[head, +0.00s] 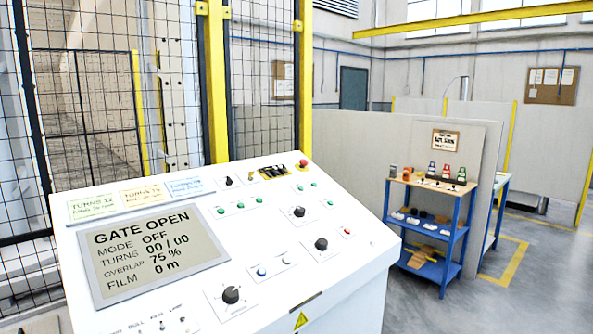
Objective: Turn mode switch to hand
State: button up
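A white slanted control panel (300,275) fills the lower left and middle. Its display (155,262) reads GATE OPEN, MODE OFF, TURNS 00/00, OVERLAP 75 %, FILM 0 m. Several black rotary knobs sit on the panel: a large front knob (231,295), a right knob (321,243), a middle knob (299,211) and a small back knob (229,181). Their labels are too small to read, so I cannot tell which is the mode switch. My gripper is not in view.
The panel also carries a red button (303,163), green, blue and white buttons and small toggles (160,326). A mesh fence with yellow posts (213,85) stands behind. A blue shelf cart (432,225) stands right, with clear floor (470,305) in front.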

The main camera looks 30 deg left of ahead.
aim_at(229, 182)
jog(key=u, duration=0.75)
jog(key=i, duration=1.2)
jog(key=u, duration=1.1)
jog(key=i, duration=0.5)
jog(key=u, duration=0.1)
jog(key=k, duration=0.8)
jog(key=u, duration=0.2)
jog(key=i, duration=0.8)
jog(key=z, duration=0.1)
